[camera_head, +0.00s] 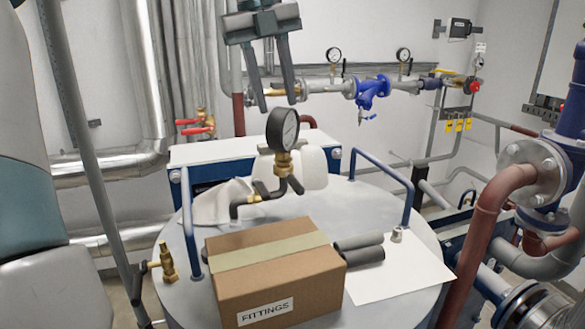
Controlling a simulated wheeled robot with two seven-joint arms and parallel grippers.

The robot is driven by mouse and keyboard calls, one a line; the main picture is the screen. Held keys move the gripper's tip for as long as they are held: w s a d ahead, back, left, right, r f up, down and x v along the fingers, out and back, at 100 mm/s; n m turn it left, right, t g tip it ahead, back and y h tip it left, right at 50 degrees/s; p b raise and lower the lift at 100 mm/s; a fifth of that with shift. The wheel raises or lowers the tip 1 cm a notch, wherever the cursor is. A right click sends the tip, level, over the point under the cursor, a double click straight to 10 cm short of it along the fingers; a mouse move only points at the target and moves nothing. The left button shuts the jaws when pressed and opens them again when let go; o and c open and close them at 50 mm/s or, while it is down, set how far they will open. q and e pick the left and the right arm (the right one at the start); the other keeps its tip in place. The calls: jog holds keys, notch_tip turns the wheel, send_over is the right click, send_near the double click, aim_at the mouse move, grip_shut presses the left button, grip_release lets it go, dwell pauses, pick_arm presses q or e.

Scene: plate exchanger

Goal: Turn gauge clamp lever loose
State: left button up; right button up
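A round pressure gauge (283,130) with a dark rim stands upright on a brass fitting (283,163) above the round grey tank top. Below it a dark bent pipe (293,184) runs left to a second brass fitting (254,198) and a dark elbow. A short dark lever-like piece (261,187) sticks up beside that fitting; I cannot tell for sure that it is the clamp lever. My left gripper (277,104) hangs just above the gauge in the picture, fingers pointing down, apart and empty. It touches nothing that I can see. My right gripper is out of view.
A cardboard box (275,270) labelled FITTINGS stands in front of the gauge on the tank top (185,295). Two grey tubes (360,249) and a white sheet (405,265) lie right of it. Blue handles (190,225) (408,200) rise at both sides.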

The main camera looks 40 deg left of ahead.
aim_at(294, 180)
pick_arm(q)
jog(key=w+f+p, duration=0.1)
jog(key=f, duration=0.4)
jog(key=w+d+f+p, duration=0.1)
jog(key=f+p, duration=0.1)
jog(key=f, duration=0.4)
jog(key=w+f+p, duration=0.1)
jog(key=f+p, duration=0.1)
jog(key=f, duration=0.4)
jog(key=shift+d, duration=0.25)
grip_shut()
